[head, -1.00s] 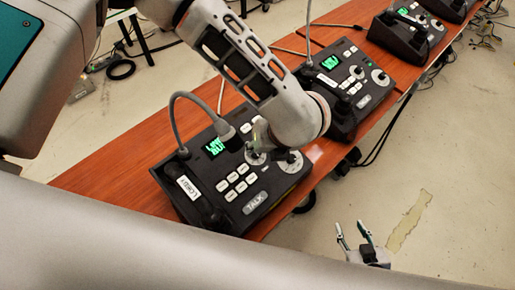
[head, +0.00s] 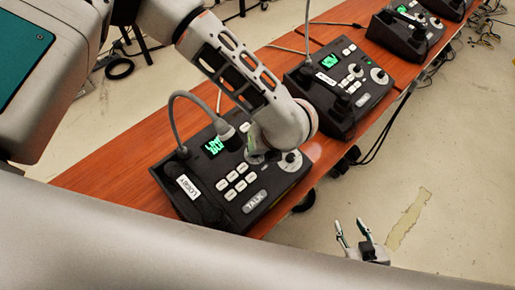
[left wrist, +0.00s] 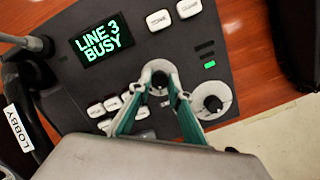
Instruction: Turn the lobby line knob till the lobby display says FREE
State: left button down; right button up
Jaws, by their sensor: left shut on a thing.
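The lobby phone (head: 262,202) is a black desk unit with a LOBBY label (left wrist: 20,128). Its green display (left wrist: 100,38) reads LINE 3 BUSY in the left wrist view. My left gripper (left wrist: 163,82) is shut on a pale round knob (left wrist: 159,75) at the middle of the panel, fingers on either side. In the head view my left wrist partly hides that knob. A second pale knob (left wrist: 210,101) with a dark centre sits to its right, apart from the fingers. My right gripper (head: 351,226) is open and empty, low over the floor side of the table.
A gooseneck microphone (head: 182,100) arches over the lobby phone's left side. More phones, such as the neighbouring one (head: 372,97), stand farther along the wooden table (head: 110,178). Cables hang at the table's right edge. The floor at right is open.

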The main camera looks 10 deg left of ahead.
pick_arm(q)
jog(key=shift+m, duration=0.3)
jog(key=m, duration=0.4)
jog(key=shift+h, duration=0.4)
jog(key=shift+a+m+h, duration=0.1)
jog(key=shift+m+h, duration=0.2)
jog(key=shift+m, duration=1.4)
jog(key=c, duration=1.9)
grip_release()
jog(key=v, duration=1.2)
jog(key=shift+s, duration=0.2)
